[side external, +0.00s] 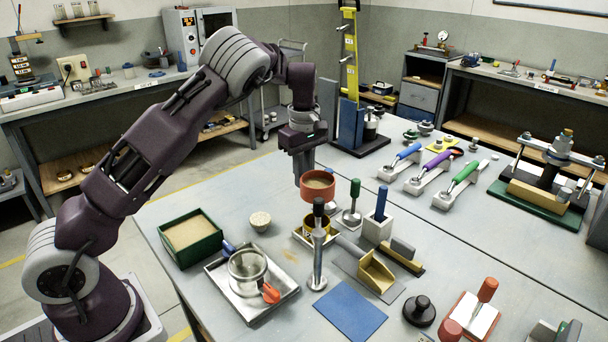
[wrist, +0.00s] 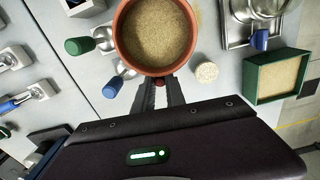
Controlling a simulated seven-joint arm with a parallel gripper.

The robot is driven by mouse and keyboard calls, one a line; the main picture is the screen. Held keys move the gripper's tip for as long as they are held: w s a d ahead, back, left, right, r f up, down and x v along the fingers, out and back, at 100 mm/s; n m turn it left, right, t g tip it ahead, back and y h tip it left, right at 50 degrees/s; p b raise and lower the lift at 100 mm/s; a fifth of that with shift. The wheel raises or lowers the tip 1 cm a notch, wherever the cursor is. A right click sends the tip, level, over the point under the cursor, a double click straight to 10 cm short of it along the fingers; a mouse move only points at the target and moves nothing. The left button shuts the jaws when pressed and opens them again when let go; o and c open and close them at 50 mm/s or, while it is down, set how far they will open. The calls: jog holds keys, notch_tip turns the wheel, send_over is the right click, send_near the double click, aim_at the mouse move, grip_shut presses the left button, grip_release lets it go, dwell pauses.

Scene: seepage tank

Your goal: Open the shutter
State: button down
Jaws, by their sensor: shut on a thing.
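My gripper (side external: 304,172) is shut on the rim or a small grip of a red-orange pot (side external: 318,189) filled with sand. In the wrist view the fingertips (wrist: 160,88) meet the pot (wrist: 154,38) at its near edge. The pot looks upright and held above the table, near a yellow-rimmed cup (side external: 308,232) on a small tray. No part is clearly recognisable as the shutter. A tall yellow upright (side external: 349,50) with a blue block stands at the back; I cannot tell whether it carries the shutter.
A blue mat (side external: 350,310) is bare.

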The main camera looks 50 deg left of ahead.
jog(key=c, duration=1.4)
grip_release()
jog(key=shift+o, duration=0.2)
notch_tip(320, 180, up, 7)
jog(key=shift+r, duration=0.1)
jog(key=shift+r, duration=0.1)
